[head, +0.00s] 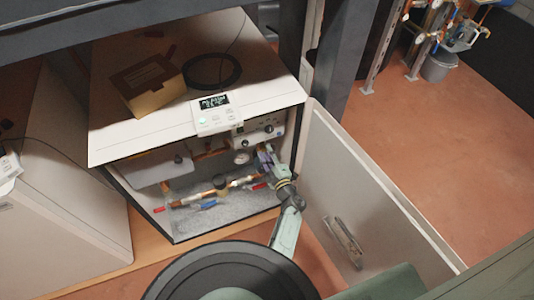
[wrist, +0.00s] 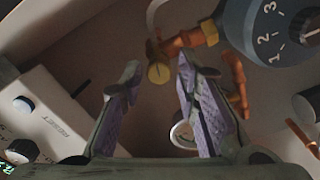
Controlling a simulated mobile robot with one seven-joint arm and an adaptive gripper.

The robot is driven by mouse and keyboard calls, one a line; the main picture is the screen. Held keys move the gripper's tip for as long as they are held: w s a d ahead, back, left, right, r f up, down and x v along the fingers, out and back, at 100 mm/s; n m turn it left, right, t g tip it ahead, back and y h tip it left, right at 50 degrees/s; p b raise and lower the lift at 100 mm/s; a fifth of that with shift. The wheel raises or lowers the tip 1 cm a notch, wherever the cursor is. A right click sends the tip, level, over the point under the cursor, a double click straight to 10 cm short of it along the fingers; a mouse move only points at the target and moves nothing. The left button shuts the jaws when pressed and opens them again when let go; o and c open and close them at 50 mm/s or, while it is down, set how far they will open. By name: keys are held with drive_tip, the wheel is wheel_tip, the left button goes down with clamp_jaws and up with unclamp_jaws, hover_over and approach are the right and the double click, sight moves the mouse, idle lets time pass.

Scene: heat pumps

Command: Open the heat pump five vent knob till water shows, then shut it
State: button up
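The heat pump (head: 200,110) is a white cabinet with its front door (head: 365,190) swung open to the right. My gripper (head: 266,158) reaches into the upper right of the opening. In the wrist view my gripper (wrist: 156,80) is open, with purple pads on both fingers. A small brass knob (wrist: 158,74) on a copper fitting (wrist: 190,40) shows between and beyond the fingertips; it looks like the vent knob. I cannot tell if the fingers are level with it. No water shows at it. The fingers hide the knob in the head view.
A dark dial (wrist: 268,28) numbered 1 to 3 and a gauge (wrist: 181,133) are close to the fingers. A panel with a RESET button (wrist: 58,110) is on the left. Red-handled and blue-handled valves (head: 210,205) sit below. A box (head: 150,85) lies on top.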

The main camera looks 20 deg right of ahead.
drive_tip(key=shift+o, duration=1)
drive_tip(key=s, duration=1.2)
drive_tip(key=shift+d, duration=0.2)
